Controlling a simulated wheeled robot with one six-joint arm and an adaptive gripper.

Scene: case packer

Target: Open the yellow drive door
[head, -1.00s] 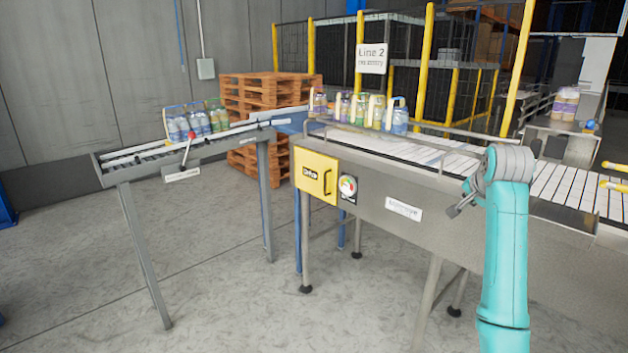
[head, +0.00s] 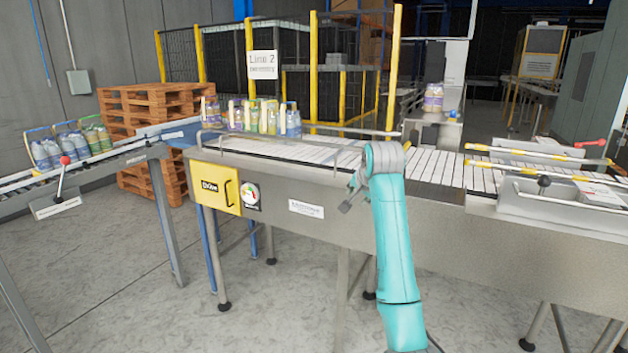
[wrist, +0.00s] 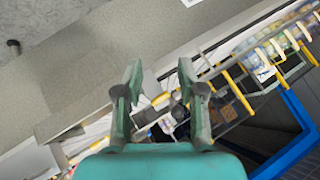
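The yellow drive door (head: 216,187), labelled "Drive", sits closed on the left end of the conveyor's grey side panel. Its dark handle (head: 229,194) is on the door's right side. My gripper (head: 348,193) is in front of the conveyor side, well to the right of the door and apart from it. In the wrist view my gripper (wrist: 158,88) has its two fingers spread apart with nothing between them. The door does not show clearly in the wrist view.
Bottle packs (head: 250,118) stand on the conveyor (head: 330,153). A side conveyor with a red-knobbed lever (head: 62,175) is at left. Conveyor legs stand below; the floor (head: 130,270) in front is mostly clear.

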